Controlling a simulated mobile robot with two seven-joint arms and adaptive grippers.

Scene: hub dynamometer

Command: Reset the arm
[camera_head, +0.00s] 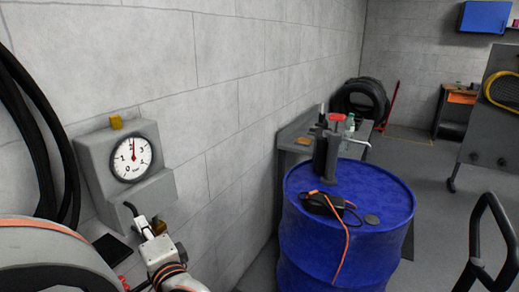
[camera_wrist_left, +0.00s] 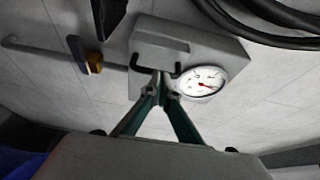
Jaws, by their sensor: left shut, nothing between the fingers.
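The grey dynamometer box (camera_head: 100,158) is on the wall at the left. Its round white dial (camera_head: 132,159) shows a red needle pointing almost straight up; the dial is tilted in the left wrist view (camera_wrist_left: 203,82). My left gripper (camera_head: 138,217) is in front of the box's lower part. In the left wrist view its fingers (camera_wrist_left: 161,84) come together, empty, before the box (camera_wrist_left: 160,45). A grey bar (camera_wrist_left: 45,48) with a yellow and black piece (camera_wrist_left: 92,62) extends left. Contact is unclear.
A blue drum (camera_head: 345,235) stands to the right, with a pump (camera_head: 328,155), a black device (camera_head: 322,203) and an orange cable on top. Black hoses (camera_head: 45,130) hang at the far left. Open floor lies behind the drum at right.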

